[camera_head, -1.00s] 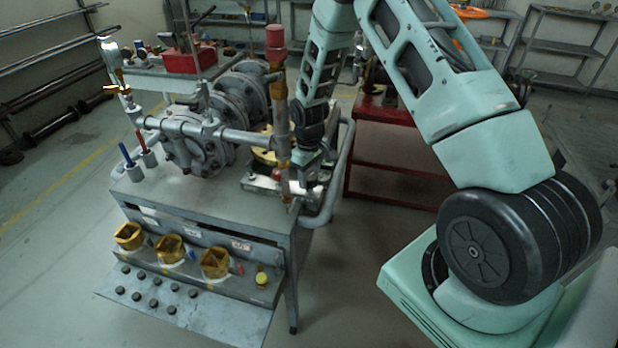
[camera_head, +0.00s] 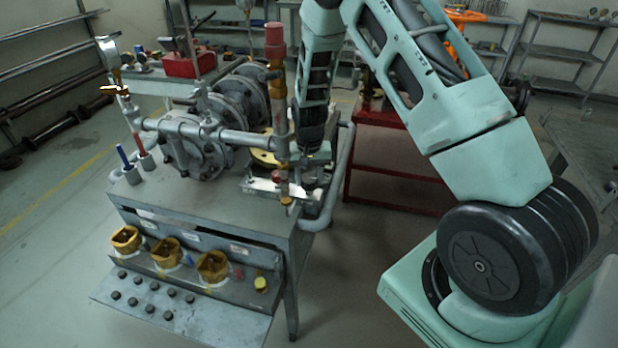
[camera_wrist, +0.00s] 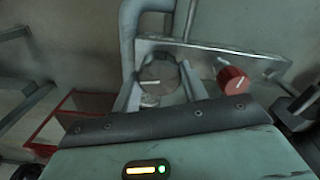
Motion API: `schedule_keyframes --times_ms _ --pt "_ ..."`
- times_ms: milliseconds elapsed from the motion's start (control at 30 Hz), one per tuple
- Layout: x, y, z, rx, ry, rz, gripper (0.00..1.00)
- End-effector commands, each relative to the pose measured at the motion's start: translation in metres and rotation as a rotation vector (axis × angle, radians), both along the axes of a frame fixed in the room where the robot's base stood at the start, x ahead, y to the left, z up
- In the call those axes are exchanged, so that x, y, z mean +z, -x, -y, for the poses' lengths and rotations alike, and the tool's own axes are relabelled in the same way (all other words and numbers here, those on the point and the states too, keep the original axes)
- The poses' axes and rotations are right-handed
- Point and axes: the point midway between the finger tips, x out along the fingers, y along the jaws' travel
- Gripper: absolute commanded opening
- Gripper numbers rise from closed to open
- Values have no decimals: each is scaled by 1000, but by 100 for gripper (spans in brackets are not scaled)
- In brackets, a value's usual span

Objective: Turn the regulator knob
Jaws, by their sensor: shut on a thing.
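A round grey knob (camera_wrist: 160,77) with a white mark sits at the front of a metal plate (camera_wrist: 225,58) in the wrist view. My gripper (camera_wrist: 160,88) has one finger on each side of this knob and is shut on it. A red knob (camera_wrist: 233,80) with a white line stands to the right, outside the fingers. In the head view my gripper (camera_head: 312,168) points down at the right end of the bench, beside the upright pipe. The fingertips and the grey knob are small and partly hidden there.
The grey bench (camera_head: 205,215) carries flanged pipework (camera_head: 195,150), an upright pipe with a red cap (camera_head: 275,50) and a gauge (camera_head: 108,52). A bent grey pipe (camera_head: 335,185) runs by the bench's right end. A red table (camera_head: 395,125) stands behind.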

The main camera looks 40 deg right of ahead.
Motion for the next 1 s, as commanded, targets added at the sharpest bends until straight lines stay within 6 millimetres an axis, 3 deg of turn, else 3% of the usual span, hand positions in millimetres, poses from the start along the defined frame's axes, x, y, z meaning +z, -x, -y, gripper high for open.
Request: schedule_keyframes --times_ms 300,767,800,867,1000 --pt "1 -1 0 -98 1 3 20" --pt "1 -1 0 -110 0 4 20" --pt "1 -1 0 -110 0 4 46" --pt "1 -1 0 -110 0 4 62" --pt "1 -1 0 -110 0 2 65"
